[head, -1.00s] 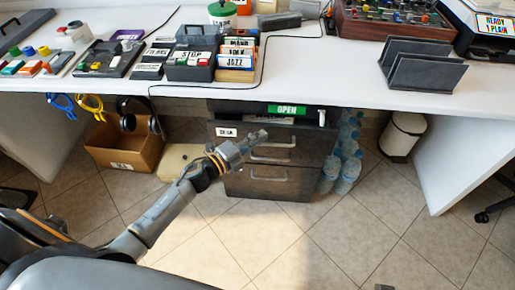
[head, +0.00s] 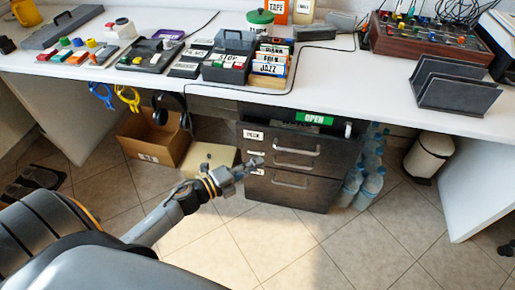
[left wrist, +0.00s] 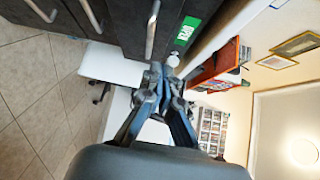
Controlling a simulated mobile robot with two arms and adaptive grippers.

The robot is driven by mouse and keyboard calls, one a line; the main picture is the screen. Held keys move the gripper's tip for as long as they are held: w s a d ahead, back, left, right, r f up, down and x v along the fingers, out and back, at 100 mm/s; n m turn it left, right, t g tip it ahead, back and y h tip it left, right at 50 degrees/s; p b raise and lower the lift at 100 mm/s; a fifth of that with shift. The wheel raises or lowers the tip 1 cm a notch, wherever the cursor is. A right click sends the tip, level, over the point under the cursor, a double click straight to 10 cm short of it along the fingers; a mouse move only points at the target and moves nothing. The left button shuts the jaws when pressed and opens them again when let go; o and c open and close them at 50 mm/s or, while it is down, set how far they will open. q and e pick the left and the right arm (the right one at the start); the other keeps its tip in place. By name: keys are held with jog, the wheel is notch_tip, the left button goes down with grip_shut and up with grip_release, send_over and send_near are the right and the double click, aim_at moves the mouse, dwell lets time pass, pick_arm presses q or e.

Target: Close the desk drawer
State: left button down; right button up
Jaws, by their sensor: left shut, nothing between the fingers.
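The dark drawer cabinet (head: 330,180) stands under the white desk, with several drawers and silver handles. Its top drawer (head: 262,146) carries a white label and looks pulled out a little, with a narrow strip of its inside showing. A green OPEN sign (head: 314,118) is above it and also shows in the left wrist view (left wrist: 187,30). My left gripper (head: 254,163) is shut and empty, in front of the cabinet's left part, below the white label in the picture. In the left wrist view its fingertips (left wrist: 165,75) are together near the drawer fronts. Contact cannot be told. My right gripper is not in view.
A cardboard box (head: 155,138) and a pale box (head: 209,158) stand left of the cabinet. Water bottles (head: 369,184) stand right of it, then a white bin (head: 428,157). The desk top (head: 345,85) overhangs the cabinet. The tiled floor in front is clear.

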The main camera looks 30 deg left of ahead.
pick_arm(q)
notch_tip(320, 180, down, 4)
jog(key=m+g+y, duration=0.1)
jog(key=m+y, duration=0.1)
jog(key=y, duration=0.1)
jog(key=m+t+y+p, duration=0.3)
jog(key=m+y, duration=0.4)
jog(key=y, duration=0.3)
send_near(246, 127)
jog(key=b+x, duration=0.1)
jog(key=x, duration=0.5)
jog(key=shift+w+a, duration=0.1)
jog(key=shift+w, duration=0.4)
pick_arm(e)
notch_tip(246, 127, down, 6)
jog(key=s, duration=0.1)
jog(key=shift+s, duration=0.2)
pick_arm(q)
jog(key=shift+w+a+b, duration=0.1)
jog(key=shift+b, duration=0.25)
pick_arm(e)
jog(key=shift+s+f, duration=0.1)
